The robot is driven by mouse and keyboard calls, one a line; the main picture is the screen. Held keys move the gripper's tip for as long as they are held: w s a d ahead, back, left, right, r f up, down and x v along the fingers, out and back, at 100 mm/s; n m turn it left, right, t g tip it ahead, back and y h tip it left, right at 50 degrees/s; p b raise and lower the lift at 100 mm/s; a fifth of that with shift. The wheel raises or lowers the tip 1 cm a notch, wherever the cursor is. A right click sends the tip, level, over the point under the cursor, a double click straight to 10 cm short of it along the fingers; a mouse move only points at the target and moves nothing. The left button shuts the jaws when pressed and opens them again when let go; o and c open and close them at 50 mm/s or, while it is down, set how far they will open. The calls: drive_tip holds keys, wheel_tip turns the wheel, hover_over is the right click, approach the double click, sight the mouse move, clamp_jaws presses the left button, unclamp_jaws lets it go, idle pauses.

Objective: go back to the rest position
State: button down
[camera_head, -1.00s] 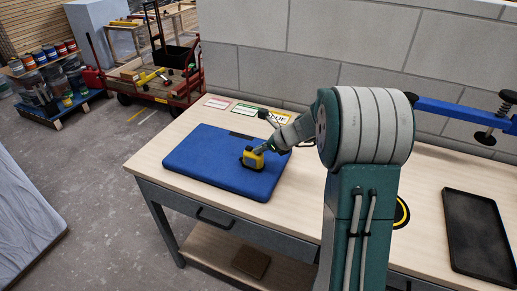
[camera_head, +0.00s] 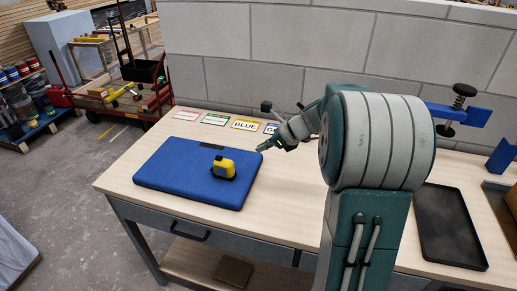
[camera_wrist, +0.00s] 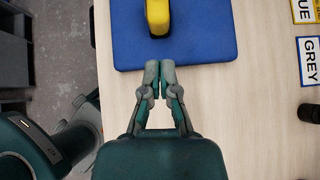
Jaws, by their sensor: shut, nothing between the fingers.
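My gripper (camera_head: 264,147) is shut and empty, held above the workbench (camera_head: 282,200) just right of the blue mat (camera_head: 160,184). In the wrist view my gripper (camera_wrist: 159,75) shows with its fingertips together at the near edge of the blue mat (camera_wrist: 210,40). A yellow and black tape measure (camera_head: 223,168) rests on the right part of the mat, apart from the fingers. It also shows in the wrist view as a yellow block (camera_wrist: 158,14), cut off by the top edge.
A black tray (camera_head: 448,228) and a blue clamp (camera_head: 462,112) are at the right. A red cart (camera_head: 135,100) stands on the floor behind left.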

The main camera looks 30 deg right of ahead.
drive_tip(key=s+a+r+n+g+h, duration=0.25)
drive_tip(key=s+a+r+n, duration=0.25)
drive_tip(key=s+a+n, duration=0.7)
drive_tip(key=s+a+n+h, duration=0.2)
drive_tip(key=s+n, duration=0.5)
drive_tip(key=s+a+n+h, duration=0.2)
drive_tip(key=s+n, duration=0.5)
drive_tip(key=n, duration=0.1)
drive_tip(key=shift+a+r+n+t, duration=0.25)
drive_tip(key=shift+a+n+t, duration=0.05)
drive_tip(key=shift+t, duration=0.15)
drive_tip(key=shift+d, duration=0.1)
